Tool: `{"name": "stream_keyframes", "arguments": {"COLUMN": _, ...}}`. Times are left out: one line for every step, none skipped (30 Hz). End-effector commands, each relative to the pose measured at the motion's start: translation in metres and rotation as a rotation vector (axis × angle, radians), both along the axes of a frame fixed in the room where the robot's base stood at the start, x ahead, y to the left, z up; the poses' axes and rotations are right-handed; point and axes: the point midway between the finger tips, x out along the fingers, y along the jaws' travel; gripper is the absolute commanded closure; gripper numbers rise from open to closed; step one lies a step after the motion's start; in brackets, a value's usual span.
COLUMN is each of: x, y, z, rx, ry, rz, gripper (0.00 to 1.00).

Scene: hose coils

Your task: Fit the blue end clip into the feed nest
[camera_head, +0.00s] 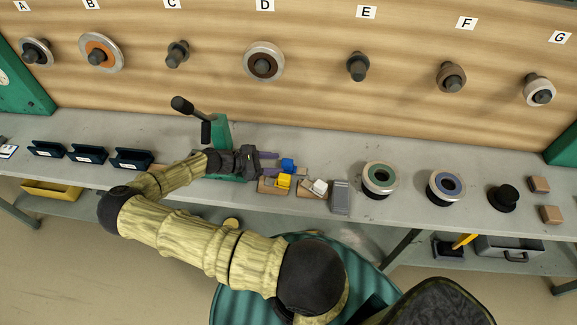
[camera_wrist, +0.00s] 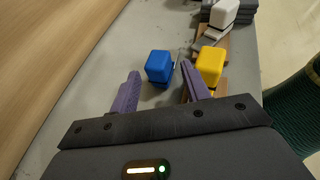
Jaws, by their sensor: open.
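The blue end clip (camera_wrist: 160,66) is a small rounded block on the grey bench top. It also shows in the head view (camera_head: 288,164), just right of my gripper's fingertips. My gripper (camera_head: 271,162) is open and empty, reaching right, with its purple fingers apart. In the wrist view, the clip appears in the gap between the fingertips (camera_wrist: 160,71); I cannot tell whether it lies between them or just beyond. A yellow clip (camera_wrist: 210,64) on a brown pad is close to the right finger. I cannot identify the feed nest for certain.
A white clip (camera_head: 319,186) on another pad and a grey block (camera_head: 340,197) stand further right. A green lever fixture (camera_head: 222,135) is behind my wrist. Flanged spools (camera_head: 379,178) (camera_head: 444,187) are on the bench; lettered pegs line the wooden backboard (camera_head: 310,60).

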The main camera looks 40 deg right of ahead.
Motion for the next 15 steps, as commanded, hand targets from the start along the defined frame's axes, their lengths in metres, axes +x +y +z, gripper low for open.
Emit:
{"name": "stream_keyframes", "arguments": {"x": -0.004, "y": -0.007, "z": 0.002, "rx": -0.004, "ry": 0.004, "rz": -0.002, "gripper": 0.53}}
{"name": "stream_keyframes", "arguments": {"x": -0.005, "y": -0.012, "z": 0.002, "rx": -0.004, "ry": 0.003, "rz": -0.003, "gripper": 0.53}}
{"name": "stream_keyframes", "arguments": {"x": -0.007, "y": -0.017, "z": 0.001, "rx": -0.003, "ry": 0.002, "rz": -0.002, "gripper": 0.53}}
{"name": "stream_keyframes", "arguments": {"x": -0.008, "y": -0.021, "z": 0.000, "rx": -0.004, "ry": 0.004, "rz": -0.001, "gripper": 0.53}}
{"name": "stream_keyframes", "arguments": {"x": -0.010, "y": -0.024, "z": -0.003, "rx": -0.003, "ry": 0.003, "rz": -0.003, "gripper": 0.53}}
{"name": "stream_keyframes", "arguments": {"x": -0.012, "y": -0.029, "z": -0.005, "rx": -0.003, "ry": 0.002, "rz": -0.002, "gripper": 0.53}}
{"name": "stream_keyframes", "arguments": {"x": -0.014, "y": -0.031, "z": -0.007, "rx": -0.002, "ry": 0.002, "rz": -0.002, "gripper": 0.53}}
{"name": "stream_keyframes", "arguments": {"x": -0.015, "y": -0.034, "z": -0.008, "rx": -0.001, "ry": 0.002, "rz": -0.002, "gripper": 0.53}}
{"name": "stream_keyframes", "arguments": {"x": -0.016, "y": -0.035, "z": -0.010, "rx": 0.000, "ry": 0.002, "rz": -0.001, "gripper": 0.53}}
{"name": "stream_keyframes", "arguments": {"x": -0.016, "y": -0.036, "z": -0.011, "rx": 0.000, "ry": 0.002, "rz": -0.001, "gripper": 0.53}}
{"name": "stream_keyframes", "arguments": {"x": -0.016, "y": -0.037, "z": -0.012, "rx": 0.000, "ry": 0.001, "rz": 0.000, "gripper": 0.53}}
{"name": "stream_keyframes", "arguments": {"x": -0.016, "y": -0.037, "z": -0.012, "rx": 0.000, "ry": 0.000, "rz": 0.000, "gripper": 0.53}}
{"name": "stream_keyframes", "arguments": {"x": -0.016, "y": -0.037, "z": -0.012, "rx": 0.000, "ry": 0.000, "rz": 0.001, "gripper": 0.53}}
{"name": "stream_keyframes", "arguments": {"x": -0.016, "y": -0.037, "z": -0.012, "rx": 0.000, "ry": 0.000, "rz": 0.001, "gripper": 0.53}}
{"name": "stream_keyframes", "arguments": {"x": -0.016, "y": -0.036, "z": -0.012, "rx": 0.000, "ry": 0.000, "rz": 0.001, "gripper": 0.53}}
